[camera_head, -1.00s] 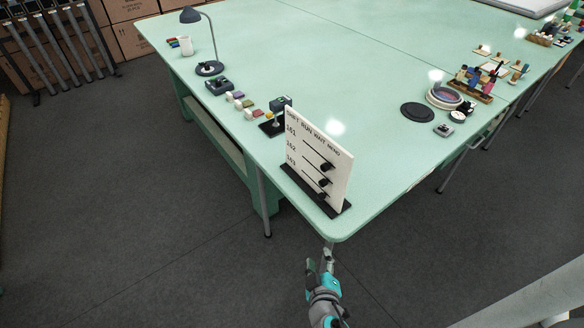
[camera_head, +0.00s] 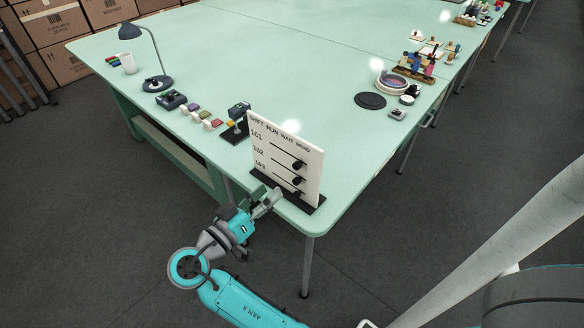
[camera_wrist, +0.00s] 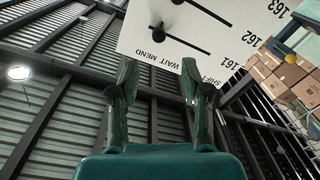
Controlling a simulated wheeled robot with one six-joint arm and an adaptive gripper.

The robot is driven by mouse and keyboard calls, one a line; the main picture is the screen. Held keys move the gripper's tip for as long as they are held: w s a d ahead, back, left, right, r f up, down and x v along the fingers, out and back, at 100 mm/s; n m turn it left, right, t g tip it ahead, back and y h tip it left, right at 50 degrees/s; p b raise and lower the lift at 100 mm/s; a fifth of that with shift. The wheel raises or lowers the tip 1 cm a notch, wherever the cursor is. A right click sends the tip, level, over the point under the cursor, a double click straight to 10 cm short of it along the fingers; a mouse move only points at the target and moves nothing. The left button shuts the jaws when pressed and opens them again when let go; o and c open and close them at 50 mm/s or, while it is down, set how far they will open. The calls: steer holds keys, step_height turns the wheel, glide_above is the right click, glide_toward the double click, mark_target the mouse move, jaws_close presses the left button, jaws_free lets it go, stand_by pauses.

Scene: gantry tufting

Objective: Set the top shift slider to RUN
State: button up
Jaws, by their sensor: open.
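A white slider board (camera_head: 262,135) stands upright in a black base at the table corner, with rows 161, 162 and 163 and headings SHIFT, RUN, WAIT and MEND. The top slider's black knob (camera_head: 299,165) sits at the right end of its slot, near MEND. In the wrist view the board is upside down, and the top knob (camera_wrist: 155,31) is at the left end, by MEND. My gripper (camera_head: 270,201) is open and empty, low in front of the board's left part. Its fingertips (camera_wrist: 158,75) are apart in the wrist view; the right finger covers the RUN heading.
The lower two knobs (camera_head: 298,181) sit close below the top one. A small dark device on a stand (camera_head: 237,112) is just left of the board. The green table (camera_head: 225,60) holds a lamp (camera_head: 140,35), blocks and trays farther back. Floor is open in front.

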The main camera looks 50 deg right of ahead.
mark_target(294, 168)
steer(key=d, duration=1)
steer(key=shift+w+d+r, duration=0.1)
steer(key=shift+w+d, duration=0.25)
steer(key=shift+w, duration=0.05)
jaws_close()
